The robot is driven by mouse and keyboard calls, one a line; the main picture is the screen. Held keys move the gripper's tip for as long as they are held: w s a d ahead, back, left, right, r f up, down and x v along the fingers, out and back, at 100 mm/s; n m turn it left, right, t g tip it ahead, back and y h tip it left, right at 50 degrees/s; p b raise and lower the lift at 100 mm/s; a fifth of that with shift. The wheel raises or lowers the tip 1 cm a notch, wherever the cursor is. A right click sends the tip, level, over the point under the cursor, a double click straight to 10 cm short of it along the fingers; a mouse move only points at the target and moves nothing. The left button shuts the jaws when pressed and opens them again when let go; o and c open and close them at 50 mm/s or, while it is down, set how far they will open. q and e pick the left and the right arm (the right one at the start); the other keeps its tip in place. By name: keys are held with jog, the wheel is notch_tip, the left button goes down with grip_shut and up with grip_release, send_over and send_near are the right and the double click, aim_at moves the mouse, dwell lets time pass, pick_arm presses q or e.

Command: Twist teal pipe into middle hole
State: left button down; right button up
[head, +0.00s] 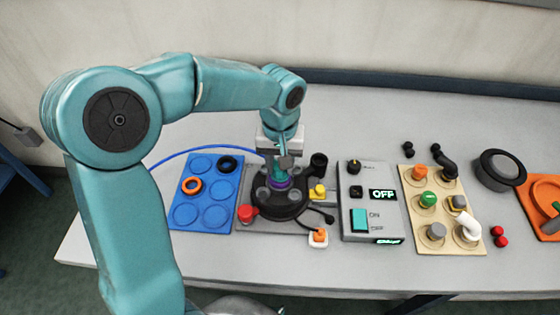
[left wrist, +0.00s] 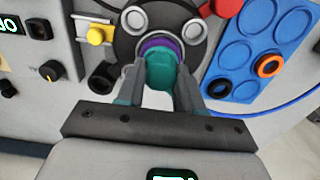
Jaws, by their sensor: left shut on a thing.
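The teal pipe (left wrist: 161,72) is between the fingers of my left gripper (left wrist: 160,88) in the left wrist view. My left gripper also shows in the head view (head: 279,165), above the round black base (head: 292,207). The gripper is shut on the pipe. A purple ring (left wrist: 158,46) surrounds the pipe's lower end at the middle of the black base. The pipe is at the middle hole, and the hole itself is hidden by the pipe and ring. Grey round caps (left wrist: 192,29) sit around it on the base. My right gripper is not in view.
A blue tray (head: 186,216) with orange and black rings lies left of the base. A red knob (head: 245,213) and yellow block (head: 318,191) are close beside it. A control box (head: 371,200) reading OFF and a beige fittings board (head: 435,205) stand to the right.

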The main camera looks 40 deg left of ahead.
pick_arm(q)
jog(key=shift+f, duration=0.25)
dwell(0.4)
grip_release()
jog(key=shift+m, duration=0.3)
dwell(0.6)
jog(key=shift+r+p, duration=2.6)
jog(key=shift+r, duration=1)
jog(key=shift+f, duration=0.1)
